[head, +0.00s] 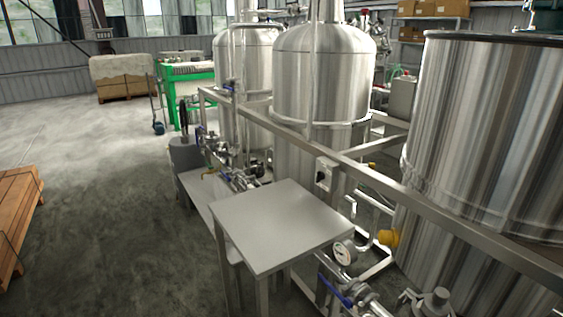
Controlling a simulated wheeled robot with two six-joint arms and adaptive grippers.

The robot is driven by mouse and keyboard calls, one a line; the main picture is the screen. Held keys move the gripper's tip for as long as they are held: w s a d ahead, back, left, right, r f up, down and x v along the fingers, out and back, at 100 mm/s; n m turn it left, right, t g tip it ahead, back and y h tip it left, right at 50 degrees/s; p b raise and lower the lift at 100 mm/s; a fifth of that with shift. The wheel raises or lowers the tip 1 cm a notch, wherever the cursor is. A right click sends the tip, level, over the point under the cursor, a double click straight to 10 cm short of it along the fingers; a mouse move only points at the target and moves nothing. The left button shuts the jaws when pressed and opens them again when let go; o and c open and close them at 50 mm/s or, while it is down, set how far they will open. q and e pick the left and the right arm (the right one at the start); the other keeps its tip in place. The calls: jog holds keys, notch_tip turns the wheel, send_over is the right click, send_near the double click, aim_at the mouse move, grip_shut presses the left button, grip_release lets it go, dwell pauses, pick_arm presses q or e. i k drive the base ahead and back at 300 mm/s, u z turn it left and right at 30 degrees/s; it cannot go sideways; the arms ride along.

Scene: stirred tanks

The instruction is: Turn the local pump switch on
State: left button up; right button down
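A small light switch box with a dark knob, which looks like the local pump switch (324,174), is fixed to the metal frame post just behind the grey table. It is small in the head view, and I cannot tell which way its knob is turned. Neither of my grippers shows in the head view.
A bare grey table (281,226) stands in front of the switch. Steel tanks (325,75) rise behind the frame rail (390,182). A gauge (344,253) and a blue-handled valve (335,290) sit low at its right. Open floor (110,220) lies left; a wooden pallet (18,215) stands there.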

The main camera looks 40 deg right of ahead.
aim_at(319, 175)
jog(key=i, duration=1.5)
jog(key=z, duration=1.7)
